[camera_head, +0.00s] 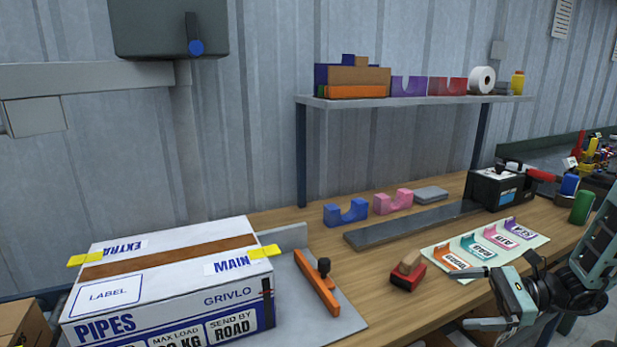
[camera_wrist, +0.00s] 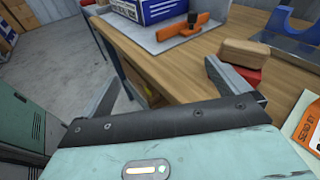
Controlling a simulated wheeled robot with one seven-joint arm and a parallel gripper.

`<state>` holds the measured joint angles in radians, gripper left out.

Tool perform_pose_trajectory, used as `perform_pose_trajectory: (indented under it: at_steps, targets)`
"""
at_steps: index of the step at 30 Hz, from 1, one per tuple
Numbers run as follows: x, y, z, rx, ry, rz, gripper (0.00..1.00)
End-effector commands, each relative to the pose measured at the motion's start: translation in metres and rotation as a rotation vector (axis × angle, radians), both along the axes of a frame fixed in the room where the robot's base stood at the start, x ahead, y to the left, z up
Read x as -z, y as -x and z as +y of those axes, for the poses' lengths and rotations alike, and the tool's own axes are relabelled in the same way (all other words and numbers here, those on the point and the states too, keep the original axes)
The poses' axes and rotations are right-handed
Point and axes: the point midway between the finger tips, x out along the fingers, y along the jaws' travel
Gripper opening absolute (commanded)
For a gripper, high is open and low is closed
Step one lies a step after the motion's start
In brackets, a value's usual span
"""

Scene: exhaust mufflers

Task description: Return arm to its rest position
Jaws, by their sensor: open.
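My gripper (camera_head: 482,299) is at the lower right in the head view, at the front edge of the workbench. Its fingers are spread apart with nothing between them. In the wrist view my gripper (camera_wrist: 165,90) shows its two fingers wide apart, one over the floor side and one over the bench top near the red stamp. My arm comes in from the right side of the head view.
The wooden workbench (camera_head: 440,313) holds a white PIPES box (camera_head: 175,270), an orange-handled tool (camera_head: 317,283), a red stamp (camera_head: 408,272), a label sheet (camera_head: 520,240), and blue (camera_head: 345,213) and pink cradles (camera_head: 393,201). A shelf (camera_head: 420,101) stands behind. Floor shows left in the wrist view.

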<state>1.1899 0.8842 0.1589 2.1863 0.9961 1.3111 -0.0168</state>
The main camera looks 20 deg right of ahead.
Motion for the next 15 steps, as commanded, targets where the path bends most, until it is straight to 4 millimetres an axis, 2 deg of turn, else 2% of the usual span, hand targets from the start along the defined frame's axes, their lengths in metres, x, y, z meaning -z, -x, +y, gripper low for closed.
perform_pose_trajectory:
  at_steps: [3, 7, 12, 15]
  targets:
    - [-0.018, -0.01, 0.05, -0.227, 0.11, -0.012, 1.0]
    - [-0.034, -0.008, 0.111, -0.52, 0.265, -0.048, 1.0]
    - [-0.052, 0.009, 0.178, -0.891, 0.475, -0.145, 1.0]
    - [-0.061, 0.024, 0.211, -1.1, 0.601, -0.231, 1.0]
